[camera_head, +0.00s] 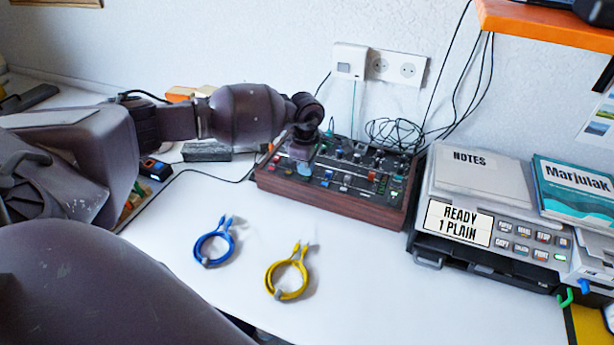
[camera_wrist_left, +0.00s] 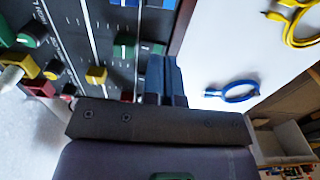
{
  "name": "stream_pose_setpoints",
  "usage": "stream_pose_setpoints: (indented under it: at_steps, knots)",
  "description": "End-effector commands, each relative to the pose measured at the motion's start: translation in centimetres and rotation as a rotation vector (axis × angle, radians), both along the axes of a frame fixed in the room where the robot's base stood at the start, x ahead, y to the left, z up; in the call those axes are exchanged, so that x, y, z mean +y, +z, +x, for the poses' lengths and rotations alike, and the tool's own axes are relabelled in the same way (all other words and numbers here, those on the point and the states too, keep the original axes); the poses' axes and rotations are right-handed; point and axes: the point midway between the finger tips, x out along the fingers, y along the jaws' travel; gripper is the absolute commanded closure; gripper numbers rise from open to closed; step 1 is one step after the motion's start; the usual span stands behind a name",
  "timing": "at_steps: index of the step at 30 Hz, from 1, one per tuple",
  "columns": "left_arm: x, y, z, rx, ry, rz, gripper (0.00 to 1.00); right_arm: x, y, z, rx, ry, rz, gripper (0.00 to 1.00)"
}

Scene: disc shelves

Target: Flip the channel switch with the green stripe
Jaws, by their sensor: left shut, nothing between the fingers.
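The mixer (camera_head: 335,202) is a dark control panel in a reddish-brown case at the back of the white table. My left gripper (camera_head: 303,166) is over the panel's left part, pointing down, and hides some controls. In the left wrist view its blue fingers (camera_wrist_left: 165,82) are closed together with nothing between them, close to the panel's edge. A green-topped control (camera_wrist_left: 124,48) sits just ahead of the fingertips, with a small dark piece with green (camera_wrist_left: 155,48) beside it. I cannot tell which one is the striped switch, or whether the fingers touch anything. My right gripper is out of view.
A blue cable coil (camera_head: 212,248) and a yellow cable coil (camera_head: 287,280) lie in front of the mixer. A printer-like device (camera_head: 490,225) with a notes pad stands to the right. Black cables (camera_head: 392,134) lie behind the mixer. The front table is mostly clear.

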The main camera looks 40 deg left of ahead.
Motion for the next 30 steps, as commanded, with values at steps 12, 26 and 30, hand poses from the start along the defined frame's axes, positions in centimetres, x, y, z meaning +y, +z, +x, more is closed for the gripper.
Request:
stream_pose_setpoints:
  at_steps: [12, 26, 30]
  knots:
    - [0.0, -0.5, 0.0, 0.0, 0.0, 0.0, 1.0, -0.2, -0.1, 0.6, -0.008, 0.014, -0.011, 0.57]
    - [0.0, -1.1, 0.0, 0.0, 0.0, 0.0, 1.0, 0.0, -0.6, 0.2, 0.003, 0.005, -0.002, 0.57]
    - [0.0, -1.3, 0.0, 0.0, 0.0, 0.0, 1.0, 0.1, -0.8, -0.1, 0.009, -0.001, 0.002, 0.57]
